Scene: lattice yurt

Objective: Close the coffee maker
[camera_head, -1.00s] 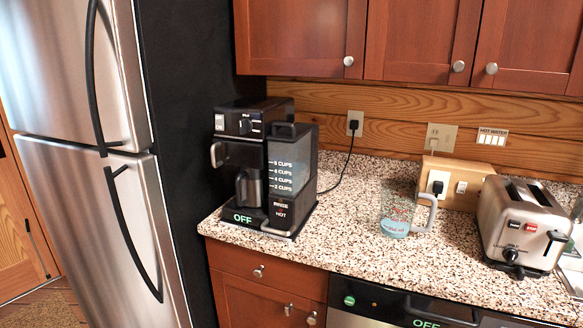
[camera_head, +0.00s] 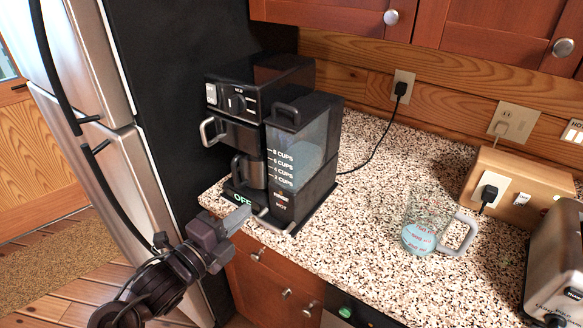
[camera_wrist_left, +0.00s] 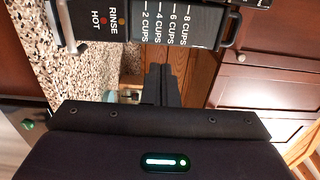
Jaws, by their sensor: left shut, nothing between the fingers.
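The black coffee maker (camera_head: 262,72) stands on the counter beside the fridge. Its brew basket (camera_head: 240,134), with a grey loop handle (camera_head: 212,131), is under the top housing at the front; I cannot tell how far it stands out. A steel carafe (camera_head: 248,172) sits below it. The clear water tank (camera_head: 306,150) with cup marks is on the right side, and it also shows in the left wrist view (camera_wrist_left: 172,24). My left gripper (camera_head: 238,218) is shut and empty, low in front of the base near the "OFF" sign. My right gripper is out of view.
A glass measuring cup (camera_head: 424,232) with blue liquid stands on the speckled counter (camera_head: 345,245) to the right. A toaster (camera_head: 558,258) and outlet box (camera_head: 518,185) are further right. The steel fridge (camera_head: 105,120) bounds the left side. A cord runs from the coffee maker to the wall outlet.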

